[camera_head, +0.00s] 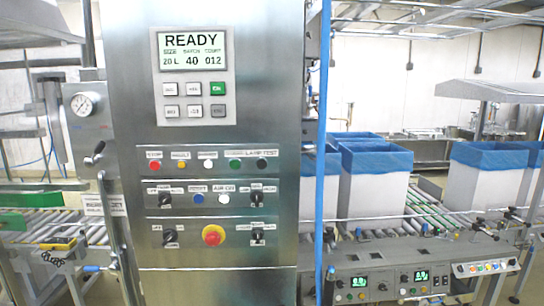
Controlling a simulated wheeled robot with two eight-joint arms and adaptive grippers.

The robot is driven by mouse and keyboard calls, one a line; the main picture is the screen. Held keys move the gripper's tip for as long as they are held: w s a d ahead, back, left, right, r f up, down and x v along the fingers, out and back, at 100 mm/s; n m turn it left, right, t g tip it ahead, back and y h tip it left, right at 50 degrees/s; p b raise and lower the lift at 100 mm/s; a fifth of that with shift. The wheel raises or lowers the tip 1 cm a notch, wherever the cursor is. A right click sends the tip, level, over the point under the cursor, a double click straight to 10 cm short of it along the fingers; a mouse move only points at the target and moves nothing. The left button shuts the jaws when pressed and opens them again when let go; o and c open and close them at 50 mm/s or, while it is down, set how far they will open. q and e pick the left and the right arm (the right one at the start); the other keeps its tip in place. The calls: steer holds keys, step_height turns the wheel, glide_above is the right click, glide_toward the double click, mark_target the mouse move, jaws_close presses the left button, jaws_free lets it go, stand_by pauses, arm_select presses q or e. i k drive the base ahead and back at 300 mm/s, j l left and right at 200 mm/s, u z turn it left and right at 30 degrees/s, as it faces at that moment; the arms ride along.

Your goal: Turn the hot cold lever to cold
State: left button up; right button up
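A steel control cabinet (280,100) fills the middle of the head view. I cannot pick out a lever marked hot and cold, because most of the small labels are too blurred to read. Several black rotary selectors sit on its lower panels, including an upper left one (166,200), an upper right one (257,199), a lower left one (170,236) and a lower right one (258,235). A small dark-ended lever handle (95,153) sits below a round gauge (82,105) on the left side box. Neither of my grippers is in view.
The display (193,51) reads READY. A red emergency button (213,235) is low on the cabinet. Blue-lined white boxes (375,200) stand on a conveyor at right, behind a blue vertical post (322,150). Another roller conveyor (50,230) is at left.

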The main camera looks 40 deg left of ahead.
mark_target(90, 162)
steer(key=u, duration=2.7)
